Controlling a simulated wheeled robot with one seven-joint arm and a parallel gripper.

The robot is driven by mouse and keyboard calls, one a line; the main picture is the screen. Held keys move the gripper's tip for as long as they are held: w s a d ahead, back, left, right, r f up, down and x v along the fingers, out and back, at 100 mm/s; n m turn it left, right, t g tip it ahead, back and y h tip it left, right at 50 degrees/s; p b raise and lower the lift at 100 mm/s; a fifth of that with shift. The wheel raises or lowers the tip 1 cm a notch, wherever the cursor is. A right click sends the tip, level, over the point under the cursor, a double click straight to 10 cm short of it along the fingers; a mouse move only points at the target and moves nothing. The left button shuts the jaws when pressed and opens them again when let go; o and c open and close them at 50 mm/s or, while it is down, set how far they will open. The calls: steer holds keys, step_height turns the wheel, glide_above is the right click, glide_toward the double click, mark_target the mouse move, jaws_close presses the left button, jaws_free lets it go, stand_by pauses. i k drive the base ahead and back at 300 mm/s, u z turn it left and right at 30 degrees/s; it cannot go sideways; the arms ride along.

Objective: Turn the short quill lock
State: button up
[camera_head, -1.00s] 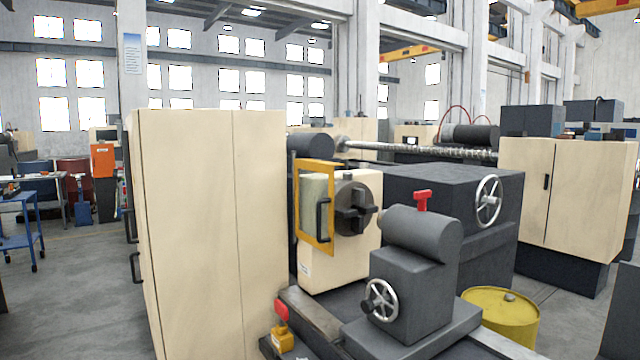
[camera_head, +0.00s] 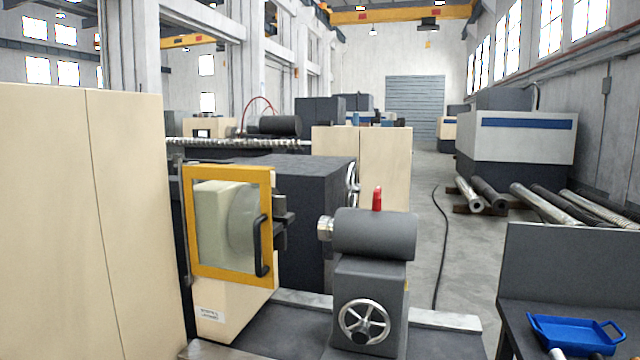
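The short quill lock looks to be the small red handle (camera_head: 377,199) standing upright on top of the dark grey tailstock barrel (camera_head: 375,234). The barrel's silver quill end (camera_head: 325,229) points left toward the chuck. A silver spoked handwheel (camera_head: 364,321) is on the tailstock's near face. The yellow-framed guard door (camera_head: 228,225) with a black handle stands in front of the chuck, which is mostly hidden. My gripper is not in view.
A tall cream cabinet (camera_head: 85,220) fills the left. A dark bench (camera_head: 560,270) with a blue tray (camera_head: 572,334) is at the lower right. Metal bars (camera_head: 545,212) lie on the floor behind it. Open floor (camera_head: 440,250) runs between the lathe and the bars.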

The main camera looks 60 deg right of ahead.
mark_target(377, 200)
steer(key=z, duration=1.05)
steer(key=i, duration=0.95)
steer(key=z, duration=1)
